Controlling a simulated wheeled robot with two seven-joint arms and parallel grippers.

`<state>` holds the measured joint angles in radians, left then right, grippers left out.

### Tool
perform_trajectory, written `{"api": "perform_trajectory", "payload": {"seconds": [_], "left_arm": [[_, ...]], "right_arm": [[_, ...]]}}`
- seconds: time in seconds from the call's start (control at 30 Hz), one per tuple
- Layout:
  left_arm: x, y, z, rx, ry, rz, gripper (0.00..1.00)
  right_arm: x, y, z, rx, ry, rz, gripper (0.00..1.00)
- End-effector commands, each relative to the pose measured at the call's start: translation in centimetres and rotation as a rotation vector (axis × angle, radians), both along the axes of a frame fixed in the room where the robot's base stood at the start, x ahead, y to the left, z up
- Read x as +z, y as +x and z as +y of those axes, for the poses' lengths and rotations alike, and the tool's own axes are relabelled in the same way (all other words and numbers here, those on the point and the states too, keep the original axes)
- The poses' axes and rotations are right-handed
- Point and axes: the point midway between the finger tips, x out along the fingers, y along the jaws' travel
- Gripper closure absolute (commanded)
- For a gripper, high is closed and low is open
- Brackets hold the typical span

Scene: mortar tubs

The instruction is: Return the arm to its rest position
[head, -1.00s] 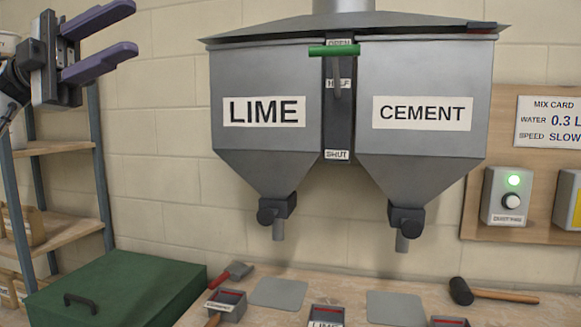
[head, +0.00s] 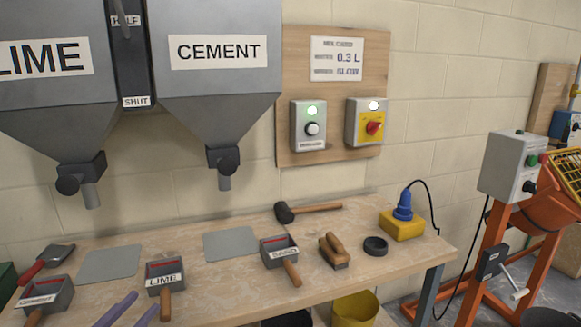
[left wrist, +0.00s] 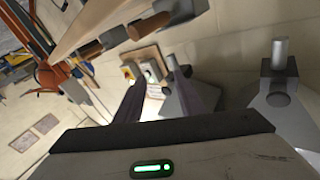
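My left gripper (head: 144,302) enters at the bottom edge of the head view, with only its two purple fingers showing. The fingers are apart with nothing seen between them, in front of the workbench near the LIME scoop (head: 166,275). In the left wrist view the two fingers (left wrist: 160,88) also stand apart and empty, with the wall and the switch boxes beyond them. The rest of my left arm is outside the head view. My right gripper is not in view.
The workbench (head: 220,285) holds several scoops, a mallet (head: 286,212), a float (head: 334,250) and a yellow block with a blue plug (head: 402,222). Lime and CEMENT hoppers (head: 210,85) hang above. An orange mixer (head: 556,205) stands right. A yellow bucket (head: 355,308) sits below the bench.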

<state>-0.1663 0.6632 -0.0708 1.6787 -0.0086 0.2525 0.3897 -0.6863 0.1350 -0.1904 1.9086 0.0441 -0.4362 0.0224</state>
Motion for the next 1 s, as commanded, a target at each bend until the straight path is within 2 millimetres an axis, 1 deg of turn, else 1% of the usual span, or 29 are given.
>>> {"api": "perform_trajectory", "payload": {"seconds": [0.03, 0.07, 0.1, 0.17, 0.2, 0.27, 0.3, 0.37, 0.4, 0.5, 0.6, 0.63, 0.7, 0.77, 1.0], "left_arm": [[-3.8, -1.7, -1.6, 0.025, -0.024, 0.085, 0.64], [-5.7, -2.6, -2.4, 0.039, -0.032, 0.134, 0.64], [-8.2, -4.0, -3.4, 0.058, -0.041, 0.198, 0.64], [-11.8, -6.4, -5.2, 0.082, -0.052, 0.297, 0.64], [-14.0, -8.1, -6.4, 0.096, -0.06, 0.365, 0.64], [-17.0, -10.9, -8.2, 0.112, -0.07, 0.465, 0.64], [-18.9, -12.9, -9.5, 0.121, -0.076, 0.532, 0.64], [-21.2, -15.8, -11.4, 0.129, -0.084, 0.627, 0.64], [-22.4, -17.6, -12.5, 0.133, -0.088, 0.683, 0.64], [-24.6, -21.5, -15.0, 0.135, -0.097, 0.803, 0.64], [-25.7, -24.1, -16.5, 0.133, -0.103, 0.882, 0.64], [-26.0, -24.6, -16.8, 0.132, -0.103, 0.898, 0.64], [-26.2, -25.3, -17.3, 0.13, -0.103, 0.919, 0.64], [-26.3, -25.6, -17.5, 0.129, -0.103, 0.928, 0.64], [-26.3, -25.6, -17.4, 0.129, -0.102, 0.927, 0.64]], "right_arm": [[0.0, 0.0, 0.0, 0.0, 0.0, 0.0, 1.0], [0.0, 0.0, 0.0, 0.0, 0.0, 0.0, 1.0], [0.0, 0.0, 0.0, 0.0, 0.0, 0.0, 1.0], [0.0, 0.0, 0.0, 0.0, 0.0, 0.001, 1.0], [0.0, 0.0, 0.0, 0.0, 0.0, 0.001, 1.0], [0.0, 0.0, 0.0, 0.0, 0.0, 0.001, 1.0], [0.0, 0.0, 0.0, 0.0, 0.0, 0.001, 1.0], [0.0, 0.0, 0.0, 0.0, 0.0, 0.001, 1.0], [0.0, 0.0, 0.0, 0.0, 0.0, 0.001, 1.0], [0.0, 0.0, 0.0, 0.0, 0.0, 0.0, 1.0], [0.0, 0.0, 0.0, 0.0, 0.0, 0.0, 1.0], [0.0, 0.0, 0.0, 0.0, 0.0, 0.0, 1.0], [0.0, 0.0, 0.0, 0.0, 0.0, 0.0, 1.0], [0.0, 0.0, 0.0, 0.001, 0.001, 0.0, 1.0], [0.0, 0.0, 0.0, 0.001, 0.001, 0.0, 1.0]]}}
